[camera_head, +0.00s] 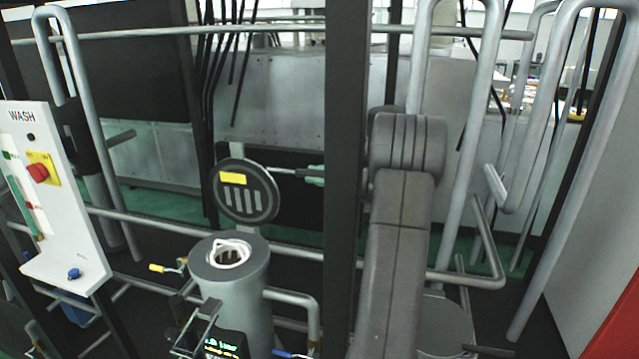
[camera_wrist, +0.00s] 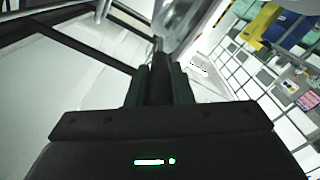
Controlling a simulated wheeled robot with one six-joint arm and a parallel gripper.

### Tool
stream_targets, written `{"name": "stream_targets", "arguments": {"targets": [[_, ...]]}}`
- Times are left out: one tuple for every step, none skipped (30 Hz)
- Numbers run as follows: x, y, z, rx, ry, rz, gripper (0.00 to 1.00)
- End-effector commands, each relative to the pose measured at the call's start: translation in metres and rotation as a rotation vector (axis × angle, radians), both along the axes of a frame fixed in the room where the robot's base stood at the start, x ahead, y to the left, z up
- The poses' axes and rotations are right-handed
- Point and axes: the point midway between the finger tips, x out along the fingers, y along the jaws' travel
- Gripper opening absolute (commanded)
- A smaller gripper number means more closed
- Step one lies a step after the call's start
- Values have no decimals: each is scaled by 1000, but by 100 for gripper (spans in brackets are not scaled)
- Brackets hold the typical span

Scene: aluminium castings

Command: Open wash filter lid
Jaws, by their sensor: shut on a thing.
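The wash filter housing (camera_head: 238,300) is a grey upright cylinder, with its round top open and a white loop inside. Its round dark lid (camera_head: 247,203), with a yellow label, stands raised and tilted up behind the opening. A thin handle rod (camera_head: 287,171) runs from the lid to the right. My gripper (camera_head: 315,175) is at the rod's far end, mostly hidden by a black post. In the wrist view my gripper (camera_wrist: 160,72) is shut on a dark bar between its fingers, which fits the lid handle.
The black post (camera_head: 346,200) stands between the camera and my gripper. A white WASH panel (camera_head: 58,190) with a red button is at left. A yellow-handled valve (camera_head: 158,268) sits beside the housing. Grey pipes (camera_head: 300,252) cross behind it and stand at right.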

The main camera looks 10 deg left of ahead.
Motion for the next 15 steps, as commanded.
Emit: {"name": "stream_targets", "arguments": {"targets": [[-5, 0, -5, -1, -18, 0, 0], [-7, 0, -4, -1, -29, 0, 0], [-9, 0, -4, -2, -42, 1, 0], [-10, 0, -3, -2, -50, 1, 0], [-12, 1, -3, -3, -56, 1, 0], [-13, 1, -2, -3, -63, 1, 0], [-14, 0, -1, -3, -67, 1, 0], [-15, 1, -1, -3, -70, 1, 0], [-15, 1, 0, -3, -73, 1, 0], [-16, 1, 0, -3, -74, 1, 0], [-16, 1, 0, -3, -74, 1, 0], [-16, 1, 0, -3, -74, 1, 0], [-15, 1, 0, -3, -74, 1, 0], [-15, 1, 0, -3, -74, 1, 0], [-15, 1, 0, -3, -73, 1, 0]]}}
